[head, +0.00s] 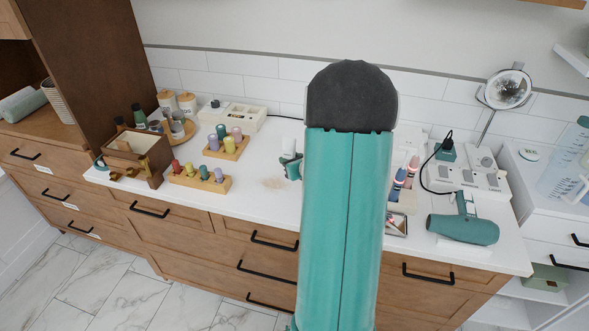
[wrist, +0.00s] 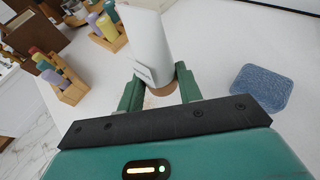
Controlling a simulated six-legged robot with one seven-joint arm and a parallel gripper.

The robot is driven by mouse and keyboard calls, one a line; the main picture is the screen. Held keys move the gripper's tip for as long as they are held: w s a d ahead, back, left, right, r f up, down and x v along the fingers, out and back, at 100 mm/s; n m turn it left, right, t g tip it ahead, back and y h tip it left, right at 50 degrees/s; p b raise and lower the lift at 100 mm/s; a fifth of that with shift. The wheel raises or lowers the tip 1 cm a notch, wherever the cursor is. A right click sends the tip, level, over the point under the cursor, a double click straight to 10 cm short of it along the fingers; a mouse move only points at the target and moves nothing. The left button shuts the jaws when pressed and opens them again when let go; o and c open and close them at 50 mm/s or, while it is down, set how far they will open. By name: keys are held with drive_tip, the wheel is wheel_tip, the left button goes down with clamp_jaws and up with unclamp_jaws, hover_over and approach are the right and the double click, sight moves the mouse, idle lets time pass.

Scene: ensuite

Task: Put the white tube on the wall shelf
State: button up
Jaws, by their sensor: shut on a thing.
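The white tube (wrist: 148,48) stands up between the two green fingers of my gripper (wrist: 160,88), which is shut on its lower part. In the head view the tube (head: 289,146) shows as a small white shape above my gripper (head: 291,167), left of my arm, over the counter. I cannot tell whether its bottom touches the counter. Two pieces could be the wall shelf: a wooden edge (head: 556,3) at the top right and a white ledge (head: 574,58) at the right edge. Only parts of both show.
Wooden racks of coloured bottles (head: 200,180) and a wooden box (head: 137,155) stand left on the white counter (head: 255,197). A teal hair dryer (head: 464,229), a round mirror (head: 508,89) and a pitcher (head: 566,165) stand right. A blue sponge (wrist: 262,87) lies right of my gripper.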

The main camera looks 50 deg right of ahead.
drive_tip(key=d+f, duration=0.1)
drive_tip(key=w+d+f, duration=0.1)
drive_tip(key=f, duration=0.1)
drive_tip(key=shift+d, duration=0.1)
drive_tip(key=shift+f, duration=1.45)
drive_tip(key=shift+f, duration=0.2)
drive_tip(key=o, duration=1.1)
